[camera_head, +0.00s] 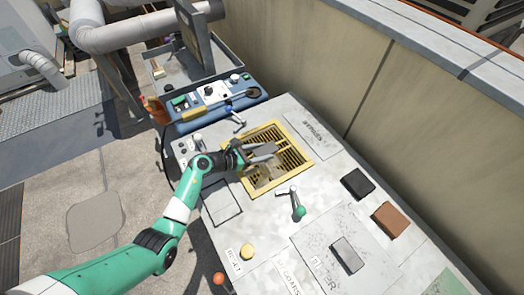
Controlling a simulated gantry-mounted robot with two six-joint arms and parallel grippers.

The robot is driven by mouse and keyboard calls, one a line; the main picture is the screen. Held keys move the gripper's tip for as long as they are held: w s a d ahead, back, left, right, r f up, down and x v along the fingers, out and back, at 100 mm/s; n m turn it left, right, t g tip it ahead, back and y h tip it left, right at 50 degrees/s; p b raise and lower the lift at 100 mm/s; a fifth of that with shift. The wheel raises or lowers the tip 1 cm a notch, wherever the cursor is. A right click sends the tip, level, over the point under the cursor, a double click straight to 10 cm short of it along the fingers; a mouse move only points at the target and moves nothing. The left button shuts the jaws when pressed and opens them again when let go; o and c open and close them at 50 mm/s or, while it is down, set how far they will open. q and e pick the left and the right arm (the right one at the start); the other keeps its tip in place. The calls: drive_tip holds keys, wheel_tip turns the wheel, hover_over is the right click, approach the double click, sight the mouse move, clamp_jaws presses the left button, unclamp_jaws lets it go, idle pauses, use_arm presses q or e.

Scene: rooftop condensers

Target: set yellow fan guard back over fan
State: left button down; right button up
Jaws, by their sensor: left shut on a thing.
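The yellow fan guard (293,150), a square frame with dark slots, lies about flat at the upper middle of the grey unit top (225,172). My left gripper (270,155) reaches over it from the left. Its fingers are shut on the guard near its middle, where a tan-grey part shows between and below them. The gripper hides part of the guard. I see no fan; whatever lies under the guard is hidden. I cannot tell whether the guard touches the surface. My right gripper is not in view.
A small green-ended lever (299,211) stands just below the guard. A black block (357,184), a brown block (391,219) and a grey block (347,255) lie to the right. A tall wall (330,70) runs along the right.

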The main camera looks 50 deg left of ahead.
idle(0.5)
use_arm(q)
drive_tip(key=shift+c, duration=0.6)
unclamp_jaws()
drive_tip(key=shift+f, duration=0.1)
drive_tip(key=p+v, duration=0.5)
drive_tip(key=v, duration=0.6)
drive_tip(key=shift+s+a, duration=0.1)
drive_tip(key=shift+s, duration=0.25)
drive_tip(key=shift+w, duration=0.1)
